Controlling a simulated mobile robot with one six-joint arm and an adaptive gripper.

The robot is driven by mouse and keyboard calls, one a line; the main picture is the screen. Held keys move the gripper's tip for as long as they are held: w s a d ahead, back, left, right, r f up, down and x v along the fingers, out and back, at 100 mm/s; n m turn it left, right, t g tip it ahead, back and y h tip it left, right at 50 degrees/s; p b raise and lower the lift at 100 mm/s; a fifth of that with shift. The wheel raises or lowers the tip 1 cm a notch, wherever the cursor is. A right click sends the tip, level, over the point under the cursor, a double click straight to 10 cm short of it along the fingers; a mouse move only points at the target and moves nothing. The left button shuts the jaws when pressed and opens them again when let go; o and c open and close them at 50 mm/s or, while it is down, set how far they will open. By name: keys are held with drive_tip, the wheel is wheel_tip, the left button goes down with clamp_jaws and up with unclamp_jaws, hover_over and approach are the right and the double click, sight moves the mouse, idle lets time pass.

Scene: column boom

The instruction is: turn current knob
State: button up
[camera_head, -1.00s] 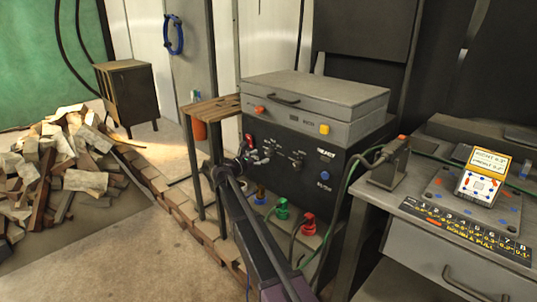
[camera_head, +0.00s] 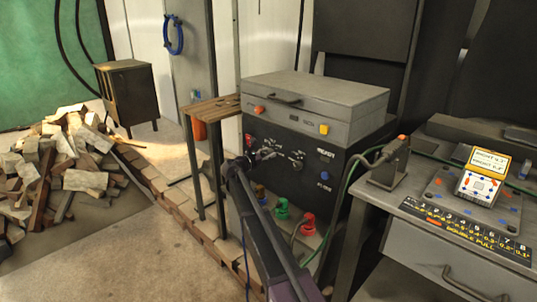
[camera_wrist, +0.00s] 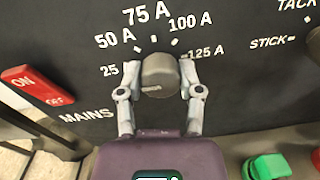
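The current knob (camera_wrist: 160,76) is a grey round knob on the dark front panel of the welding machine. In the wrist view, printed values from 25 to 125 A arc around it. My gripper (camera_wrist: 161,70) has one finger on each side of the knob, and the fingertips appear to touch its sides. The knob's pointer is not clear. In the head view, my gripper (camera_head: 262,156) reaches the left part of the panel of the machine (camera_head: 300,160) and hides the knob there.
A red ON/OFF mains switch (camera_wrist: 38,85) sits left of the knob. Green (camera_head: 281,209) and red (camera_head: 306,223) connectors stand below the panel. A small wooden table (camera_head: 212,108) is left of the machine. A workbench (camera_head: 440,240) with a cable and meter is at right.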

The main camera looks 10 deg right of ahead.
clamp_jaws()
drive_tip(key=shift+m, duration=0.5)
drive_tip(key=m, duration=0.3)
drive_tip(key=shift+d, duration=0.1)
drive_tip(key=m, duration=1.3)
drive_tip(key=shift+m, duration=0.4)
